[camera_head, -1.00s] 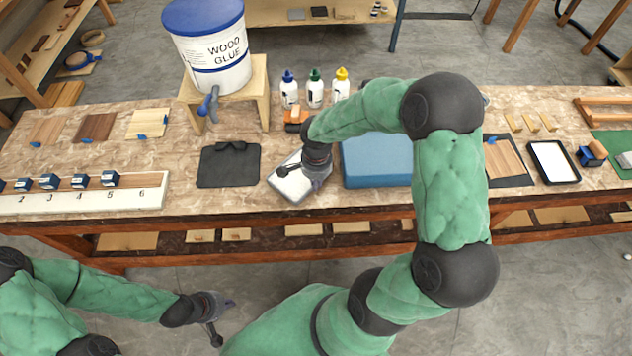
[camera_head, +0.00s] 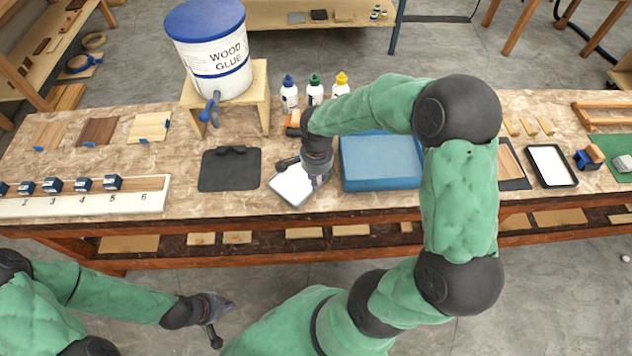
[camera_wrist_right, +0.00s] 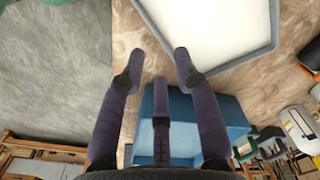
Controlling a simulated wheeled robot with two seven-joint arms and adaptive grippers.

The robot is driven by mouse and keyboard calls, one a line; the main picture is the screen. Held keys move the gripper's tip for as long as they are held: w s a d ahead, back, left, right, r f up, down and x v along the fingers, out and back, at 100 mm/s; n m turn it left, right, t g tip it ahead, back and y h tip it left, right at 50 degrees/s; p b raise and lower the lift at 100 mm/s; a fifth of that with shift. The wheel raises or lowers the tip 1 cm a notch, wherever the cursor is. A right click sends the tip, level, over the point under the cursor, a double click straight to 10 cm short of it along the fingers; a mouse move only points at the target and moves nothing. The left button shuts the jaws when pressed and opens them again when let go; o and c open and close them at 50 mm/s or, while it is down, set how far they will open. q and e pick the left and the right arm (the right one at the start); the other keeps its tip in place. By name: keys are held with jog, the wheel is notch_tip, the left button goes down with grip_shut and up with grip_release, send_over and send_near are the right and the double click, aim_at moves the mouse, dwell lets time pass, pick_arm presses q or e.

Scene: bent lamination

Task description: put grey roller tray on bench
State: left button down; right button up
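The grey roller tray (camera_head: 289,188) with a white inside lies flat on the bench (camera_head: 225,204), near its front edge and left of a blue box. My right gripper (camera_head: 304,173) is over the tray's right rear part and hides some of it. In the right wrist view the tray (camera_wrist_right: 212,28) is at the top, just beyond the spread fingertips of my right gripper (camera_wrist_right: 160,68). Nothing is between those fingers; the tray looks apart from them. My left gripper (camera_head: 222,320) is low in front of the bench, its fingers spread and empty.
The blue box (camera_head: 380,160) stands right beside my right gripper. A dark grey mat (camera_head: 229,170) lies to the left. Glue bottles (camera_head: 314,93) and a wood glue bucket (camera_head: 212,50) on a wooden stand are behind. Another dark-rimmed tray (camera_head: 550,162) lies far right.

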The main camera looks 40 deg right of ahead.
notch_tip(320, 180, up, 7)
jog(key=p, duration=0.1)
